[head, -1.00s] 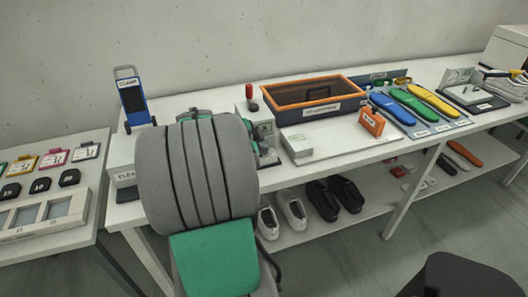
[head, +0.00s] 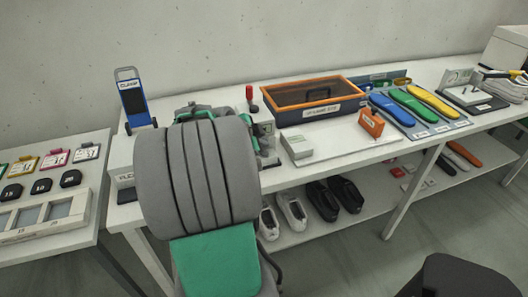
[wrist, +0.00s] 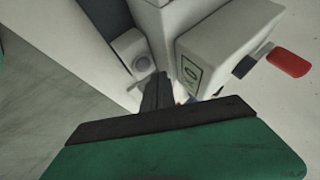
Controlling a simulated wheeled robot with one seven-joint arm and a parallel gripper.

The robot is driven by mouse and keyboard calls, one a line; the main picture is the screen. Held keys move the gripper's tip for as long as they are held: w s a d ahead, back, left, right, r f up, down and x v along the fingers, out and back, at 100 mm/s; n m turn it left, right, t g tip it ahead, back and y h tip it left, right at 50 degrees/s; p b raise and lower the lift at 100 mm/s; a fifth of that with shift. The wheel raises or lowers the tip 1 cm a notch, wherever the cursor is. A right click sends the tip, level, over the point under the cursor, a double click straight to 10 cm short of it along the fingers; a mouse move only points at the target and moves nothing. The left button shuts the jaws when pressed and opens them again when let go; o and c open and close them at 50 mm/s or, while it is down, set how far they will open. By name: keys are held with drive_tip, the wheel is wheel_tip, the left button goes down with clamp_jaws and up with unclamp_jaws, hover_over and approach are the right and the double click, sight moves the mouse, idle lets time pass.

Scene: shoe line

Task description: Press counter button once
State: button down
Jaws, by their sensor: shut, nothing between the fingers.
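In the wrist view, a small pale block with a round grey button (wrist: 144,64) on its face sits just left of my gripper's tip. I take this for the counter button. My gripper (wrist: 157,84) is shut and empty, its dark fingers close to the block; I cannot tell whether they touch it. To its right is a white box with a small green-framed panel (wrist: 190,76); its marking is not clear. In the head view, my grey arm hides the button and fingertips, and only part of the counter box (head: 264,128) shows beside it.
A red-tipped lever (wrist: 288,62) sticks out beyond the white box. Shoes lie on the shelf below.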

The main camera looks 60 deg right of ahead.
drive_tip(key=shift+r+p, duration=0.9)
drive_tip(key=shift+r, duration=1.45)
